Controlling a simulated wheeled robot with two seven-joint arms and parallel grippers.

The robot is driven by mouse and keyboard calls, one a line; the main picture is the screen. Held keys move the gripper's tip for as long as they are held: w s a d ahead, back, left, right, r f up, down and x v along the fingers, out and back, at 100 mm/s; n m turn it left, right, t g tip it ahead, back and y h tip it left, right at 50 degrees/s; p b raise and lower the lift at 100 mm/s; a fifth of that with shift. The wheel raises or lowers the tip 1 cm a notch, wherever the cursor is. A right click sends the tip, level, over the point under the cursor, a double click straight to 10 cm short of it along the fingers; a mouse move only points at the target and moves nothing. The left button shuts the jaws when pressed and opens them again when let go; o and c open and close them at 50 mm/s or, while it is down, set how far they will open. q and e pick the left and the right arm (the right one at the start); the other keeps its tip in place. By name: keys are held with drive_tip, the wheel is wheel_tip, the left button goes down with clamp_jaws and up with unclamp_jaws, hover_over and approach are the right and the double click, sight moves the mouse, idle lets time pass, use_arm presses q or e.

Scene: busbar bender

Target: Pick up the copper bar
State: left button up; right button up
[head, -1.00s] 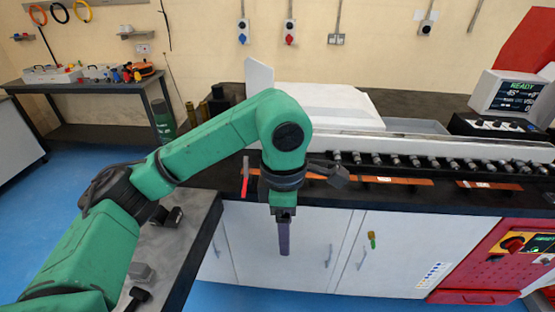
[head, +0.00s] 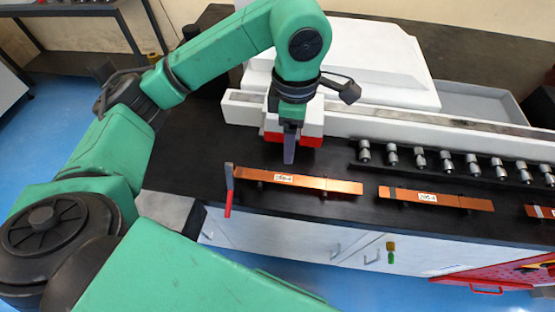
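Three flat copper bars lie in a row near the front of the black bench in the head view: the left one (head: 325,184), with a white label, the middle one (head: 465,203), also labelled, and the right one (head: 541,211), cut off by the frame's edge. Small dark supports show under the bars. My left gripper (head: 289,150) points down, just behind the left bar in the picture. Its fingers show edge-on as one dark strip, so its opening cannot be told. Nothing is visible in it. My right gripper is out of view.
A red-handled tool (head: 228,203) stands at the left bar's left end. A row of metal rollers (head: 445,162) and a white machine (head: 390,65) are behind the bars. A grey tray (head: 485,103) sits at the back right. The bench left of the bars is clear.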

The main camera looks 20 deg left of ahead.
sight(287, 179)
use_arm(q)
drive_tip(key=f, duration=0.1)
drive_tip(key=s+f+p, duration=0.1)
drive_tip(key=f, duration=0.1)
drive_tip(key=s+f+p, duration=0.1)
drive_tip(key=f, duration=0.1)
drive_tip(key=shift+d+f, duration=0.1)
drive_tip(key=shift+d, duration=0.15)
drive_tip(key=f+p, duration=0.2)
drive_tip(key=w+f+p, duration=0.1)
drive_tip(key=f, duration=0.1)
drive_tip(key=shift+w+a, duration=0.1)
drive_tip(key=shift+a, duration=0.3)
wheel_tip(287, 179, down, 3)
drive_tip(key=shift+r+p, duration=0.15)
drive_tip(key=shift+p, duration=0.35)
drive_tip(key=shift+d+f, duration=0.1)
drive_tip(key=shift+f, duration=0.1)
drive_tip(key=shift+s, duration=0.2)
drive_tip(key=shift+c, duration=1.2)
drive_tip(key=shift+w, duration=0.15)
clamp_jaws()
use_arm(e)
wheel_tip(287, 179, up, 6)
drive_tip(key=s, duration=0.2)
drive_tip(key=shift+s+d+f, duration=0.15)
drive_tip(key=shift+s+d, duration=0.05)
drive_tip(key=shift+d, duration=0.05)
